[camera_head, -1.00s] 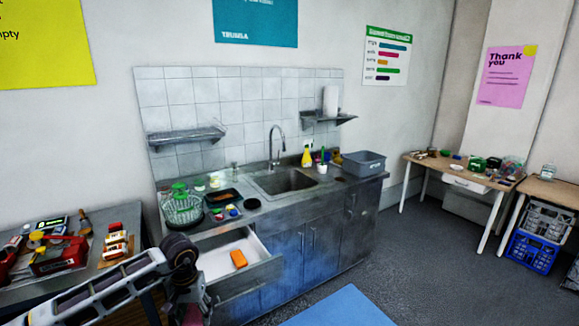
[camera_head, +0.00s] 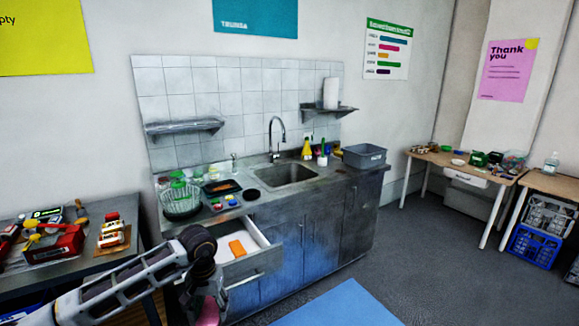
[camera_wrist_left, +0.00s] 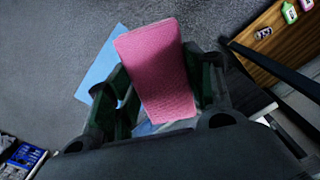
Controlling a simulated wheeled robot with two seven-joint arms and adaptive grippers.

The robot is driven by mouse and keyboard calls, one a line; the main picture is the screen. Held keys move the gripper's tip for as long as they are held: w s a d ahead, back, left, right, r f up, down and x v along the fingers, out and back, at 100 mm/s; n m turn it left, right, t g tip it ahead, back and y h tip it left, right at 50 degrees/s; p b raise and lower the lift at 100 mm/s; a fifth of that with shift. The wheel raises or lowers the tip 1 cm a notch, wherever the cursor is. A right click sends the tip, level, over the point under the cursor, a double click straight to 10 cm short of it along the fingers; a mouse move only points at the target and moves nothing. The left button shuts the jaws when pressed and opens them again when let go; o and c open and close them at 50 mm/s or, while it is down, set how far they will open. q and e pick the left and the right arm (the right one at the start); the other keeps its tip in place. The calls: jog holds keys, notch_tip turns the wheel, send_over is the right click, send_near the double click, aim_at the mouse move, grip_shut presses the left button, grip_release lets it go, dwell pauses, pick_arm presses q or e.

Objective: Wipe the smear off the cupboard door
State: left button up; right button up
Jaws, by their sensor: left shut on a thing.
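My left gripper (camera_wrist_left: 160,88) is shut on a pink textured cloth or sponge (camera_wrist_left: 155,55), which sticks out beyond the fingers. In the head view the pink thing (camera_head: 209,313) shows at the bottom edge, below my left wrist and in front of the sink unit. The cupboard doors (camera_head: 281,262) under the sink are blue and dark grey, with patchy shading. I cannot make out a distinct smear on them. The pink thing appears apart from the doors. My arm hides the unit's lower left part. My right gripper is not in view.
A tool table (camera_head: 100,262) stands at the left. A blue mat (camera_head: 340,308) lies on the floor, with free floor (camera_head: 410,250) to the right.

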pick_arm(q)
jog(key=s+f, duration=0.4)
jog(key=f, duration=0.6)
jog(key=s+f, duration=0.4)
jog(key=f, duration=0.7)
jog(key=shift+s, duration=0.35)
jog(key=shift+r, duration=0.1)
